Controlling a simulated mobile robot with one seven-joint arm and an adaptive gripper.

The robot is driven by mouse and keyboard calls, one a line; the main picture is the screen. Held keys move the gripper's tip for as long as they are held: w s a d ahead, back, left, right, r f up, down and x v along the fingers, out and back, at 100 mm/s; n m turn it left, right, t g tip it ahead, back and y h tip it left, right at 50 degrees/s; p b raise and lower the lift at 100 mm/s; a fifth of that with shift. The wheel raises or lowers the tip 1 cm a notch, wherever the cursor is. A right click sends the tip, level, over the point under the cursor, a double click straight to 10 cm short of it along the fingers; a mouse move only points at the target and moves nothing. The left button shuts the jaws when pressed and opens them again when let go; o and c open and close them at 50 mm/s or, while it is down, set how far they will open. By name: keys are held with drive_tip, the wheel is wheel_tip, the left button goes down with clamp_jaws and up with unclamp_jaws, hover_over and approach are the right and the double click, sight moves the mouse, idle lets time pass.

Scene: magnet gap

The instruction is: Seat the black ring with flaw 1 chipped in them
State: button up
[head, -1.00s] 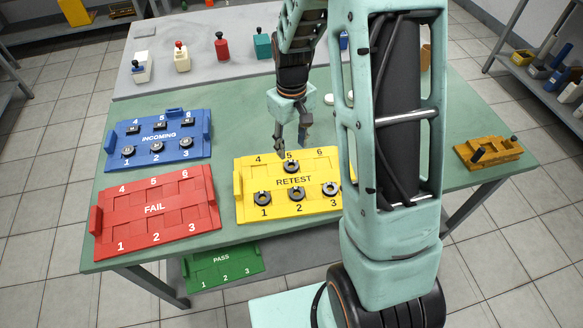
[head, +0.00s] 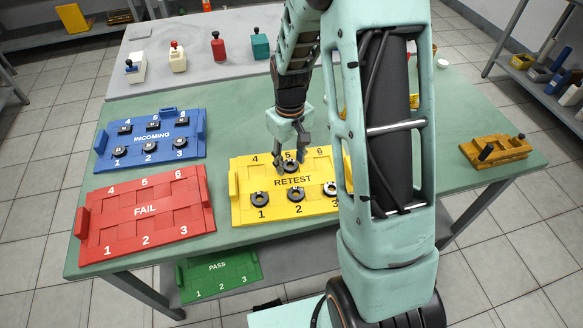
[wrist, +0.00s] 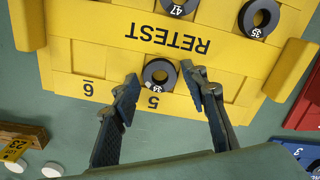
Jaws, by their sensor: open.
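My gripper (head: 288,165) is open and empty, pointing down over the back middle of the yellow RETEST tray (head: 238,206). In the wrist view, the open gripper (wrist: 164,92) has its fingers on either side of the black ring marked 34 (wrist: 159,66), beside the number 5. They do not visibly touch it. In the head view, the fingers partly hide this ring. I cannot make out which ring is chipped.
The blue INCOMING tray (head: 190,154) holds several dark parts. The red FAIL tray (head: 180,232) is empty. A green PASS tray (head: 220,280) lies lower, past the table's front edge. A yellow-brown fixture (head: 495,150) stands at the right. My arm hides part of the table.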

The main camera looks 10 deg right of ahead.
drive_tip(key=c, duration=0.9)
drive_tip(key=shift+r+p, duration=1.85)
drive_tip(key=shift+r, duration=0.75)
